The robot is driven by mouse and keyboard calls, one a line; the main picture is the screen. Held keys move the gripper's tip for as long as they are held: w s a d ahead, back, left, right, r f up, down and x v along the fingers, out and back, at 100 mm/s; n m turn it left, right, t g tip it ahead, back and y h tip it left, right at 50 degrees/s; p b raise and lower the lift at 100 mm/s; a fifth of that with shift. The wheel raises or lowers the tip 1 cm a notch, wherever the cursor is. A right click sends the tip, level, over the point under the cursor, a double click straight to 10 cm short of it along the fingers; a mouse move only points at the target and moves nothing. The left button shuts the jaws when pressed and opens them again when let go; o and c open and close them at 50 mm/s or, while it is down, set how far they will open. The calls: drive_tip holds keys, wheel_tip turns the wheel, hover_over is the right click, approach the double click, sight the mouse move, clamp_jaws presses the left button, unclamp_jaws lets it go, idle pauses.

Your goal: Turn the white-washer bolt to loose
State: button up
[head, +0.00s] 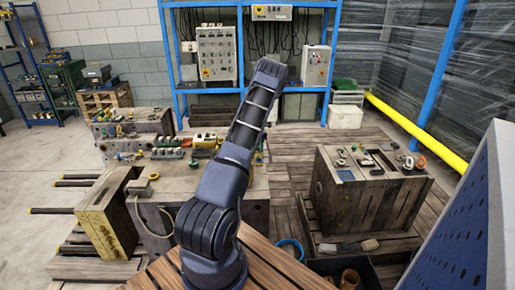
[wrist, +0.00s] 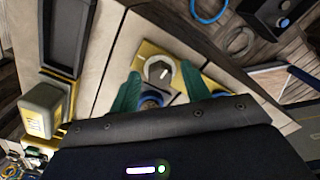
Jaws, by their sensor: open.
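In the wrist view, a grey bolt head with a pale, whitish washer (wrist: 158,67) sits on a yellow plate (wrist: 141,50). A small white mark shows on the head's right side. My gripper (wrist: 160,72) is open, its two green fingers on either side of this bolt. I cannot tell whether the fingers touch it. A blue-washer bolt (wrist: 150,98) lies nearer my palm, partly hidden by the gripper body. In the head view my arm hides the gripper and I cannot make out the bolt.
In the wrist view, a dark tray (wrist: 71,35) and a grey-and-yellow block (wrist: 44,108) stand at left. A blue ring (wrist: 209,9) lies at upper right. In the head view, a wooden crate (head: 362,215) stands at right and a blue perforated panel (head: 462,225) at the near right.

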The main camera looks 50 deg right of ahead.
wheel_tip(320, 180, up, 10)
drive_tip(key=shift+r, duration=0.25)
idle(0.7)
